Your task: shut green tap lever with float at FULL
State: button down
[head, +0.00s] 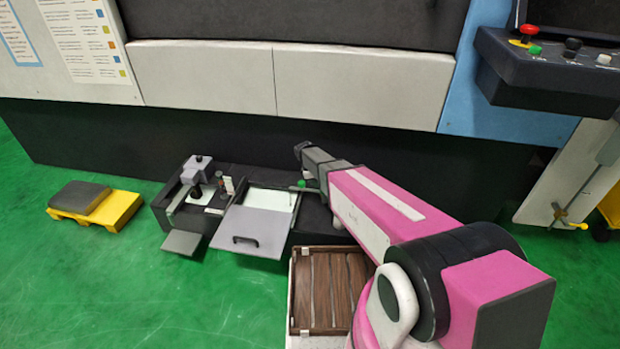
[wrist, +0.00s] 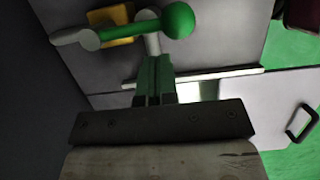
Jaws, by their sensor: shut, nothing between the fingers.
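The green tap lever with its round green knob (wrist: 178,20) shows at the top of the wrist view. Its bar lies across the picture, with a pale rounded end at left. In the head view the green knob (head: 301,184) is small, beside the right side of the open tank. My gripper (wrist: 153,58) is shut and empty, its fingertips just below the lever and close to its pale stem. Whether they touch it, I cannot tell. In the head view my fingers are hidden behind my arm. No float or FULL mark can be made out.
The tank's grey lowered flap (head: 250,232) has a dark handle, which also shows in the wrist view (wrist: 301,123). A slatted wooden crate (head: 327,290) stands in front. A yellow pallet (head: 121,210) with a grey block is at left.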

jog(key=shift+s+d+f, duration=0.15)
jog(key=shift+d, duration=0.6)
